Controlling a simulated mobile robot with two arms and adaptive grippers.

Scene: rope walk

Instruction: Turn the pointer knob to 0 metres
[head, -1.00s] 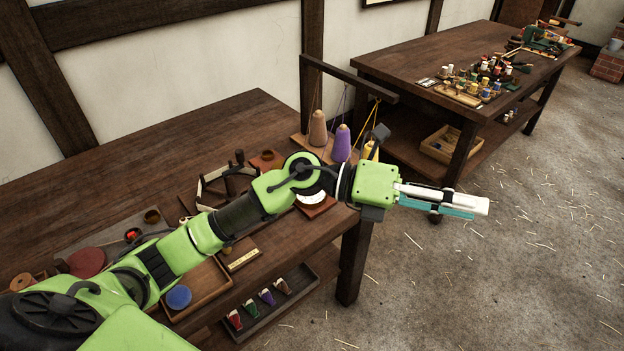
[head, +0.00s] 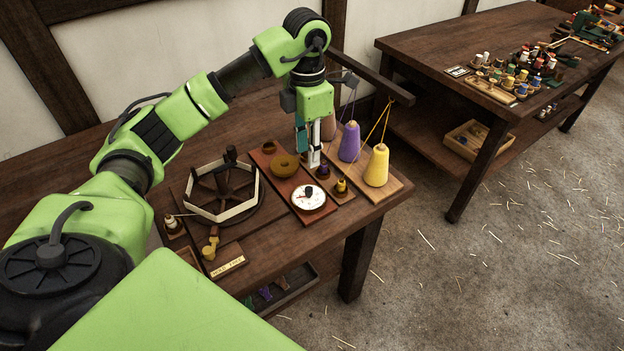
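The white round dial (head: 308,198) sits on a reddish-brown board near the front right corner of the near table. A small dark pointer knob (head: 307,195) is at its middle; its scale marks are too small to read. My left gripper (head: 314,160) points straight down just behind the dial, apart from it. Its white and teal fingers look close together, but one hides the other, so I cannot tell whether they are shut. My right gripper is not in view.
A white-banded wooden reel (head: 222,192) stands left of the dial. A purple cone (head: 350,142) and a yellow cone (head: 377,166) with threads stand at right. A small brown peg with yellow (head: 341,187) stands beside the dial. A second table (head: 440,45) stands behind.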

